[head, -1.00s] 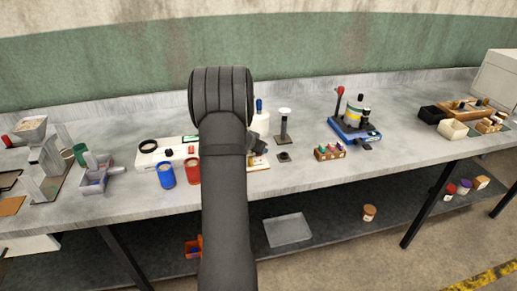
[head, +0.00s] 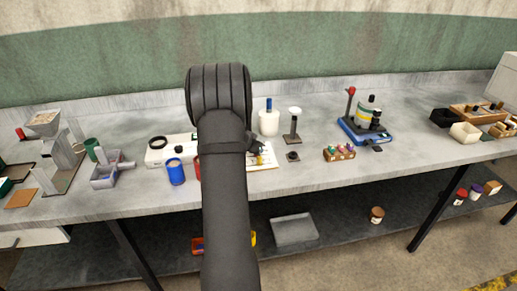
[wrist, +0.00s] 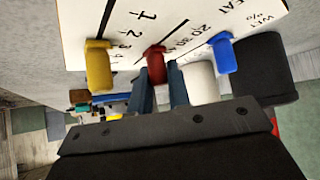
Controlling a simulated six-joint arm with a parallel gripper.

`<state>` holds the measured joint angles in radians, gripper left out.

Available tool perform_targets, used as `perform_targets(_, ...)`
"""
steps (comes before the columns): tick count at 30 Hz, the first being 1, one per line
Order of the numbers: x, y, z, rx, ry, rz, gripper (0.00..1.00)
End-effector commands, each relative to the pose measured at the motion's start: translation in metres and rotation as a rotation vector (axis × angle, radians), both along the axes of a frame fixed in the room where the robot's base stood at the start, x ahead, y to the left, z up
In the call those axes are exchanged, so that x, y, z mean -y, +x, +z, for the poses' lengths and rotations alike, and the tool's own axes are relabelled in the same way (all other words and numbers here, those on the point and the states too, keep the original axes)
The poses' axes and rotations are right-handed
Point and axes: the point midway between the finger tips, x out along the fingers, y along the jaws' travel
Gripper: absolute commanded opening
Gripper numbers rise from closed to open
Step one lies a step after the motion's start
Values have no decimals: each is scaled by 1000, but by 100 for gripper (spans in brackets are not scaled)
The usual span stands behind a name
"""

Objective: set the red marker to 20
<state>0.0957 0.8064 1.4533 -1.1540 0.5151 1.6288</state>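In the wrist view a white board (wrist: 105,20) carries black printed scales, with a red marker (wrist: 156,63) at its near edge. The digits 20 and 30 run away from the marker, with 20 farther off; the digits nearest it are partly hidden. My gripper (wrist: 162,78) has its two narrow fingers on either side of the red marker's near end. I cannot tell if the fingers press on it. In the head view the board (head: 264,160) shows beside my dark arm, which hides most of my gripper and the red marker.
A yellow marker (wrist: 98,65) and a blue marker (wrist: 223,53) flank the red one. A white cylinder (wrist: 200,82) stands close to the right finger. In the head view a blue cup (head: 175,172), a white bottle (head: 268,122) and a black-based stand (head: 292,138) are near the board.

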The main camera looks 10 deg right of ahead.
Motion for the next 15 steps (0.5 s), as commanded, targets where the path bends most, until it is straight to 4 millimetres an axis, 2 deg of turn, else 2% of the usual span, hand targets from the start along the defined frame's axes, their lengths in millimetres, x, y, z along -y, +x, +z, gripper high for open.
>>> perform_targets(1,0,1,1,1,0,1,24)
perform_targets(3,0,0,1,1,0,1,38)
perform_targets(15,-4,-3,5,2,0,1,39)
